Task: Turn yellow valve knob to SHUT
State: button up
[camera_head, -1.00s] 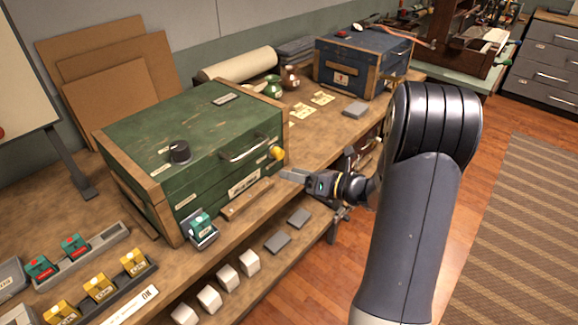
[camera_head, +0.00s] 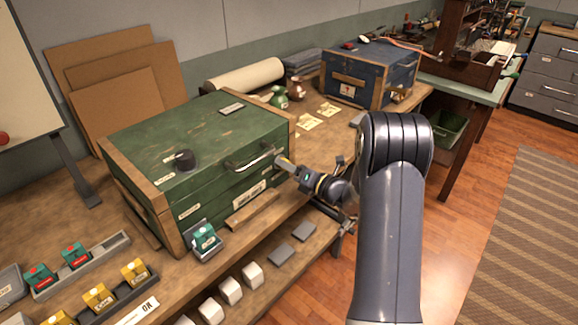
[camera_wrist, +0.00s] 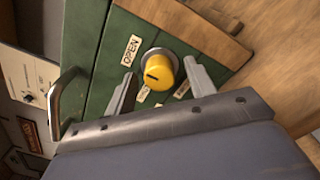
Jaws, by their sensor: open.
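The yellow valve knob (camera_wrist: 158,70) sits on the front of the green chest and shows in the wrist view, with a dark mark on its face. An OPEN label (camera_wrist: 131,50) is beside it. Other small labels lie near the knob, partly hidden and too small to read. My gripper (camera_wrist: 158,88) is open, with one finger on each side of the knob; I cannot tell whether either touches it. In the head view my gripper (camera_head: 281,163) is at the right end of the green chest (camera_head: 150,140) and hides the knob.
A metal handle (camera_head: 250,160) sticks out of the chest front beside my gripper. A wooden strip (camera_head: 252,211) lies below it. A black knob (camera_head: 185,160) stands on the lid. A blue chest (camera_head: 365,75) is farther back.

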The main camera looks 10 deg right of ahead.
jog(key=shift+w+a, duration=0.15)
jog(key=shift+w, duration=0.05)
jog(key=c, duration=1)
jog(key=shift+o, duration=0.2)
